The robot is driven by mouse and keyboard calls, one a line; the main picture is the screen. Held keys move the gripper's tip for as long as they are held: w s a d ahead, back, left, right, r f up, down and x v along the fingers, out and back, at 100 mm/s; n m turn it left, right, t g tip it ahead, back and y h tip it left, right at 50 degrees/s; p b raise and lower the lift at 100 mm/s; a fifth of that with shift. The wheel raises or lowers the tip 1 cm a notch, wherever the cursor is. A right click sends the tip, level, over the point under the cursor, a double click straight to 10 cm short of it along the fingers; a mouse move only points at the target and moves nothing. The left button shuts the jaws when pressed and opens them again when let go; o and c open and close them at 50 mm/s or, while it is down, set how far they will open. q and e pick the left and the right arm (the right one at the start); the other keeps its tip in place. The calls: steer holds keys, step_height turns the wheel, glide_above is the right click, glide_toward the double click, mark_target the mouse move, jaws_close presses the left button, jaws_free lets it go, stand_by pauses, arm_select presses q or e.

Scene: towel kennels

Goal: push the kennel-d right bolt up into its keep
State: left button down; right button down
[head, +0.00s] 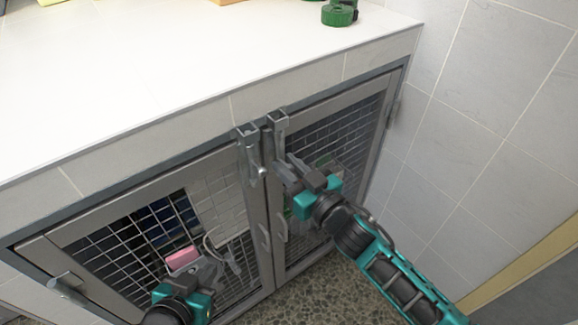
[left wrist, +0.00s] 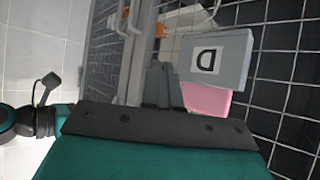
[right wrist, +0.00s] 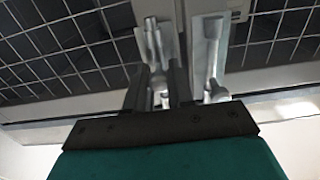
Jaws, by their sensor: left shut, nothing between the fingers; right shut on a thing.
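In the head view two grey bolts sit side by side at the top of the kennel front, where the two mesh doors meet. The right bolt (head: 279,143) has my right gripper (head: 285,170) at its lower part. In the right wrist view the fingers close around this bolt's knob (right wrist: 160,98); the other, left bolt (right wrist: 212,60) stands free beside them. Whether the held bolt's tip is in its keep (head: 278,118) I cannot tell. My left gripper (head: 217,262) is shut and empty in front of the left door. A grey plate marked D (left wrist: 215,58) shows in the left wrist view.
A pink item (head: 181,258) is by my left gripper. A white countertop (head: 150,75) overhangs the doors, with a green object (head: 338,14) at its back. A tiled wall (head: 490,100) closes the right side. The speckled floor (head: 310,280) is clear.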

mark_target(280, 146)
stand_by(0.4)
